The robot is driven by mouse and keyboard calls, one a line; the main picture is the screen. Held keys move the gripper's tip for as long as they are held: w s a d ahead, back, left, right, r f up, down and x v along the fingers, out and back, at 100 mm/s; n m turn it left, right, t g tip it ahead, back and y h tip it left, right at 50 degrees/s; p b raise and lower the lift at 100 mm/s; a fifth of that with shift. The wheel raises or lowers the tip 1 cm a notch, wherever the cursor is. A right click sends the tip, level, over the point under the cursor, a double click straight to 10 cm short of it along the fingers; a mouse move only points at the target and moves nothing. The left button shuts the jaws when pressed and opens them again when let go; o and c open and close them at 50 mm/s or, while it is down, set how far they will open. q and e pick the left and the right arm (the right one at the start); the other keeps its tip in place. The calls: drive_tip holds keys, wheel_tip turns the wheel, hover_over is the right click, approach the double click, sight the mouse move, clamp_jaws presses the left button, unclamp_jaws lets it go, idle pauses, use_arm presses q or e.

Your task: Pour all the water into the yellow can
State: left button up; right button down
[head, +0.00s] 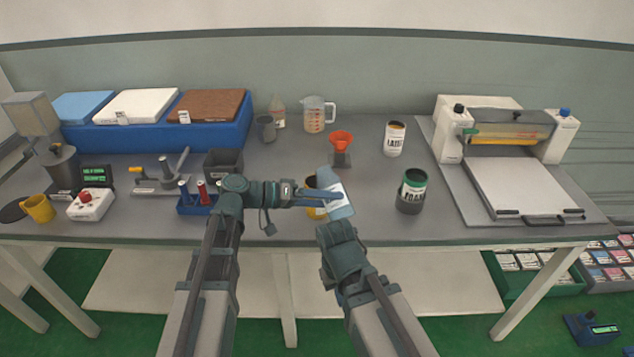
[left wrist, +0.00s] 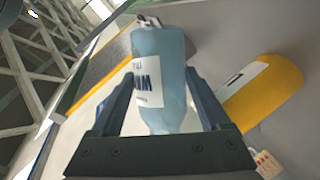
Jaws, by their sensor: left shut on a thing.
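My left gripper (head: 328,196) is shut on a light blue container (head: 343,210) with a white label, tilted in the head view. The container also shows between the fingers in the left wrist view (left wrist: 163,75). The yellow can (head: 314,213) stands on the table just behind and left of the container, mostly hidden by it and the gripper. In the left wrist view the yellow can (left wrist: 268,92) with its white label lies to the right of the fingers, apart from them. My right gripper (head: 336,235) is near the table's front edge, its jaws not clear. Water cannot be made out.
A dark can with a green band (head: 411,192) stands to the right. A white can (head: 394,139), an orange funnel on a stand (head: 341,143) and a measuring jug (head: 317,115) stand behind. A blue holder (head: 195,206) is at left, a press (head: 520,160) at right.

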sight(323, 187)
use_arm(q)
drive_tip(key=shift+s+f+n+b, duration=0.1)
drive_tip(key=shift+f+n+b, duration=0.05)
drive_tip(key=shift+n+b, duration=0.35)
idle(0.4)
drive_tip(key=shift+r+n+g+h, duration=0.3)
drive_tip(key=shift+r+n+h, duration=0.2)
drive_tip(key=shift+r+n, duration=0.2)
idle(0.5)
drive_tip(key=shift+w+a+r+n+h, duration=0.15)
drive_tip(key=shift+w+r+n+h, duration=0.25)
drive_tip(key=shift+r+n, duration=0.25)
idle(0.4)
drive_tip(key=shift+f+n+g+h+b, duration=0.25)
drive_tip(key=shift+n+g+h+b, duration=0.05)
drive_tip(key=shift+n+b, duration=0.45)
idle(1.5)
drive_tip(key=shift+w+a+r+n+h, duration=0.1)
drive_tip(key=shift+w+r+n+h, duration=0.1)
drive_tip(key=shift+r+n, duration=0.2)
drive_tip(key=shift+w+a+r+n+h, duration=0.1)
drive_tip(key=shift+r+n+h, duration=0.15)
drive_tip(key=shift+n, duration=0.25)
idle(1.7)
